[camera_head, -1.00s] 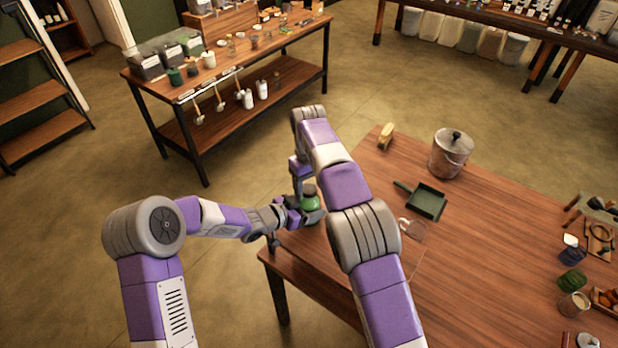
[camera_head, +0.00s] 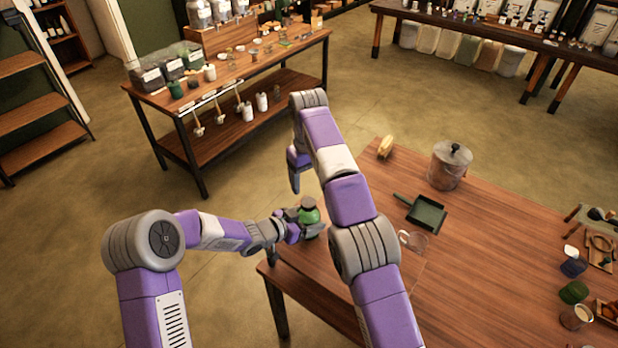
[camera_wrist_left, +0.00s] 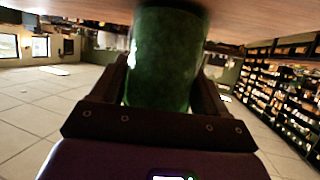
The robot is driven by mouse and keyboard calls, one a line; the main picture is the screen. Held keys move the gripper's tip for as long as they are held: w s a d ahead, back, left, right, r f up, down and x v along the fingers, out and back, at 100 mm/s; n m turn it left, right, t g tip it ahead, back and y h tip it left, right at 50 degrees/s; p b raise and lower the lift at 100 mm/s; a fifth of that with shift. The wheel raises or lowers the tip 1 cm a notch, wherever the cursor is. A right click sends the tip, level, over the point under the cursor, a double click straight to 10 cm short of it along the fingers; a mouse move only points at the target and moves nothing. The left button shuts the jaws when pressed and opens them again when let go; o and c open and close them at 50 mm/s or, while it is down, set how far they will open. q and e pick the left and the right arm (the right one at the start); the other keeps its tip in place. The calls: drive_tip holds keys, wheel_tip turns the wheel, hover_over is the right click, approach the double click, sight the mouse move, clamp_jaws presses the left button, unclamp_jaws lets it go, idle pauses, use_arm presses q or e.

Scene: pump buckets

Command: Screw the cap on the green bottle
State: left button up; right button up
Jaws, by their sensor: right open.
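The green bottle (camera_head: 309,216) stands upright at the left corner of the near table. My left gripper (camera_head: 304,228) is shut around its body; in the left wrist view the bottle (camera_wrist_left: 165,60) sits between both fingers. My right arm hides part of the table beside the bottle.
A stocked two-level table (camera_head: 290,58) stands behind.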

use_arm(q)
drive_tip(key=o, duration=0.4)
drive_tip(key=shift+a, duration=0.1)
drive_tip(key=v, duration=0.7)
drive_tip(key=shift+s+a+r+p, duration=0.1)
drive_tip(key=shift+s+p, duration=0.1)
drive_tip(key=shift+p, duration=0.15)
